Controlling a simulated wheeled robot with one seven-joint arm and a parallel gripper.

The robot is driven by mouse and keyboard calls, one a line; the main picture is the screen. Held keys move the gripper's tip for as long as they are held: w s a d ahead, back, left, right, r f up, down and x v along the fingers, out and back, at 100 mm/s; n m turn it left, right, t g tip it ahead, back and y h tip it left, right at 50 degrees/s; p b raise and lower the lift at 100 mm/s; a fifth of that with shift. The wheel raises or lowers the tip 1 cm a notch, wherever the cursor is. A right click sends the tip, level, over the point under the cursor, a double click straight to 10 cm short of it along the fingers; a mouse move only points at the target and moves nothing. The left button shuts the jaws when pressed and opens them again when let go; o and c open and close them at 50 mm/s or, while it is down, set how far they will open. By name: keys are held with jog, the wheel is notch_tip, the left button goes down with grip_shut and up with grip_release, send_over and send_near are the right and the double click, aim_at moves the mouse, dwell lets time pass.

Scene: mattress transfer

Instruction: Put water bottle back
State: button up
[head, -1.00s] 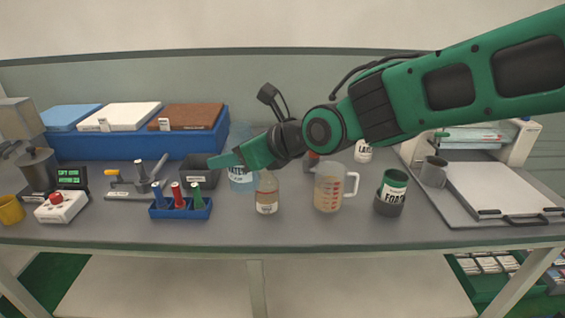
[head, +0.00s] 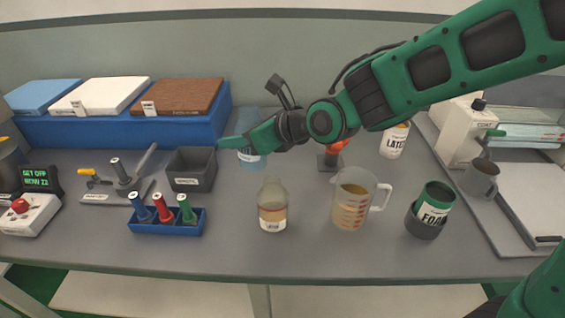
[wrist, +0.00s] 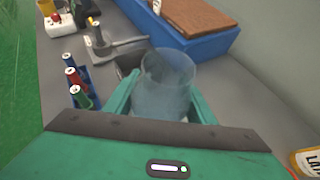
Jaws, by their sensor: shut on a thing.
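The water bottle (head: 252,160) is a clear, bluish bottle with a white-lettered blue label, standing upright behind the middle of the bench and partly hidden by my arm. In the wrist view the bottle (wrist: 167,82) is between the two green fingers. My gripper (head: 238,143) is shut on it; the wrist view also shows my gripper (wrist: 163,105) with a finger on each side of the bottle. I cannot tell whether its base touches the bench.
A dark grey bin (head: 191,183) is just left of the bottle. A blue rack (head: 167,226) with several colored tubes, a small amber-filled bottle (head: 272,212) and a measuring jug (head: 352,200) stand in front. A latex bottle (head: 394,140) stands right. A blue tray (head: 60,134) holds mattress-like slabs behind.

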jog(key=shift+w+d+f, duration=1.05)
jog(key=shift+w+f, duration=0.7)
jog(key=shift+f, duration=0.15)
jog(key=shift+w+d+f, duration=1.1)
jog(key=shift+w+f, duration=0.65)
jog(key=shift+f, duration=0.2)
jog(key=shift+w+d+f, duration=1.05)
jog(key=shift+w+f, duration=0.7)
jog(key=shift+f, duration=0.15)
jog(key=o, duration=1.3)
jog(key=v, duration=1.2)
jog(key=shift+s+r, duration=0.1)
